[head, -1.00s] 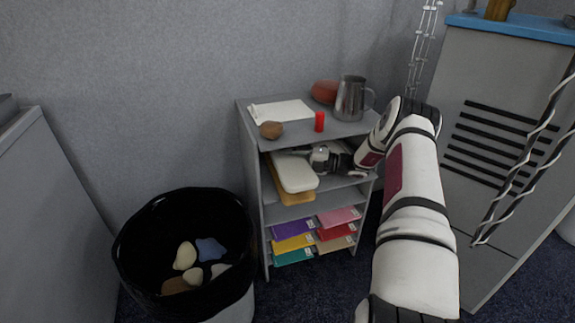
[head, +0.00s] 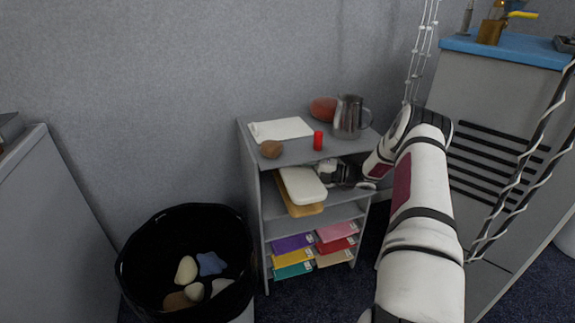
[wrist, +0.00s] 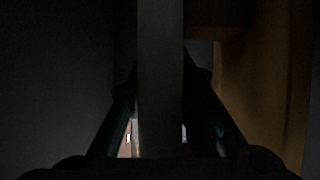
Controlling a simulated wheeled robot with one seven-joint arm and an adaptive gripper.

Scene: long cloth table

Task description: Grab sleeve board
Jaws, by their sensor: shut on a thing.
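The sleeve board has a long white padded top (head: 302,184) over a tan wooden base (head: 300,209). It lies in the upper bay of the grey shelf unit, its front end sticking out. My gripper (head: 327,173) reaches into that bay from the right, at the board's right side. In the wrist view my gripper (wrist: 160,75) is shut on the pale upper part of the sleeve board (wrist: 160,100), which runs between its fingers. The brown base (wrist: 260,90) shows to the right there. The wrist view is very dark, and the exact finger contact is hard to see.
The shelf unit's top (head: 295,150) holds paper (head: 281,129), a brown lump (head: 271,149), a red cylinder (head: 318,140), a reddish rounded thing (head: 323,108) and a metal pitcher (head: 348,117). Coloured packets (head: 293,243) fill lower bays. A black-lined bin (head: 140,245) stands left; a grey cabinet (head: 500,130) right.

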